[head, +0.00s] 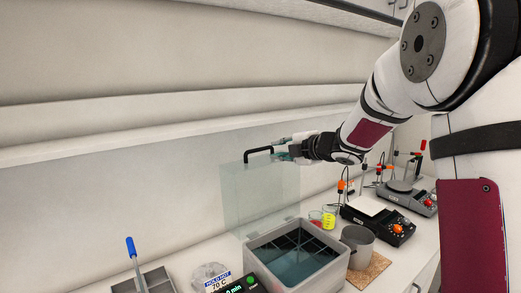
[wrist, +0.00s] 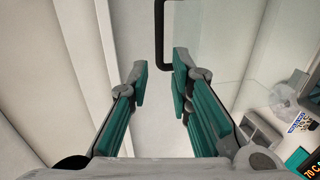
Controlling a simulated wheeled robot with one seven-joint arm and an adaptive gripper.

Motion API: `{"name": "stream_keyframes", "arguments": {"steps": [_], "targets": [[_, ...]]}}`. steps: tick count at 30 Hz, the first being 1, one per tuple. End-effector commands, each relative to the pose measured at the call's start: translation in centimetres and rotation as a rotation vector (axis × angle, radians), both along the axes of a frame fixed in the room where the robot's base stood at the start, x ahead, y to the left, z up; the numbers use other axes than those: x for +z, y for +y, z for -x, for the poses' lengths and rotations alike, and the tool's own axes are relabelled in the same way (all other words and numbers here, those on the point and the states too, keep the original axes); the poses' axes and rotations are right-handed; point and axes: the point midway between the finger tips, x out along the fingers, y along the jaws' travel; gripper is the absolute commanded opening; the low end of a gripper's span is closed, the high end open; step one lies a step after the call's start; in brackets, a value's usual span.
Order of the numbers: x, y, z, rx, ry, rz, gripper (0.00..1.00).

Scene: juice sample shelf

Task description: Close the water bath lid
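The water bath (head: 262,262) is a grey open tank with dark liquid and a grid inside, on the bench in the head view. Its clear lid (head: 255,200) stands upright at the back edge, open. The lid's black handle (head: 258,151) is at the top of the lid. My gripper (head: 280,149) is beside the handle's right end, with its fingers apart. In the wrist view my gripper (wrist: 160,72) is open and empty, and the black handle (wrist: 160,35) shows just ahead of the fingertips, near the right one. I cannot tell whether they touch.
Right of the bath are a grey metal pot (head: 358,245) on a cork mat, beakers with red and yellow contents (head: 328,219), and hotplate stirrers (head: 385,224). Left are a blue-handled tool (head: 133,254) in a grey rack and a display (head: 235,286). A wall stands behind the lid.

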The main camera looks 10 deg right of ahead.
Motion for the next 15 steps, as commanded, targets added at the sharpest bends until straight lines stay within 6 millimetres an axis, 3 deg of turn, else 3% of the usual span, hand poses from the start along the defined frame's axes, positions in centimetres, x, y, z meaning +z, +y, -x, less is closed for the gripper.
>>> {"name": "stream_keyframes", "arguments": {"steps": [15], "targets": [[-2.9, 3.6, -8.5, -0.002, 0.002, -0.003, 0.2]]}}
